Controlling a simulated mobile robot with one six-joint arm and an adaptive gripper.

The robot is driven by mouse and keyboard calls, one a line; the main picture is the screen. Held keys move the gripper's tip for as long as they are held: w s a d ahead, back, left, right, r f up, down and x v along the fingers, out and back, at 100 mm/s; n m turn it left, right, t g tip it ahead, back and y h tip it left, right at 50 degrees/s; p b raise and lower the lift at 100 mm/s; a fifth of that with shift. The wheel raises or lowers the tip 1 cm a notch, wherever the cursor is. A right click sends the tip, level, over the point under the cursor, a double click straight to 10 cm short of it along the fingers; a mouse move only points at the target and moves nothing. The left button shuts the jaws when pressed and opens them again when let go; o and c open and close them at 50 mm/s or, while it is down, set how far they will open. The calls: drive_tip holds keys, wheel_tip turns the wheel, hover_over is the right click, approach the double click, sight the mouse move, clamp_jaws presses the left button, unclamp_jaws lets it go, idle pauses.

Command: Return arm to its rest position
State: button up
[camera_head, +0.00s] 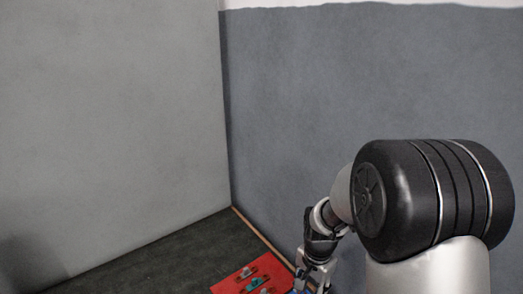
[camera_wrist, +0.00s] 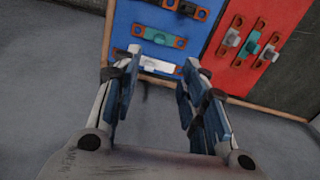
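My arm shows at the right of the head view, with my gripper (camera_head: 314,275) low at the bottom edge. In the wrist view my gripper (camera_wrist: 158,82) has its two blue-padded fingers well apart, with nothing seen held between them. Beyond the fingertips is a blue panel (camera_wrist: 125,38) carrying several small orange-ended parts: a dark one (camera_wrist: 186,9), a teal one (camera_wrist: 159,38) and a white one (camera_wrist: 153,65). The white part lies in line with the gap between the fingertips. Whether the fingertips touch the panel cannot be told.
A red panel (camera_wrist: 222,70) with several similar parts adjoins the blue one; it also shows in the head view (camera_head: 229,284). A dark surface (camera_head: 170,258) with a wooden edge (camera_head: 262,238) surrounds them. A grey wall (camera_head: 300,100) stands behind. Grey floor (camera_wrist: 45,90) is clear.

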drive_tip(key=s+r+n+t, duration=0.1)
drive_tip(key=s+r+n, duration=0.25)
drive_tip(key=r, duration=0.45)
drive_tip(key=s+r+n+t, duration=0.1)
drive_tip(key=s+r+n, duration=0.1)
drive_tip(key=s+r, duration=0.45)
drive_tip(key=s+r+n+t, duration=0.2)
drive_tip(key=s+r+n, duration=0.2)
drive_tip(key=s+r, duration=0.3)
drive_tip(key=s, duration=0.4)
drive_tip(key=shift+r, duration=0.15)
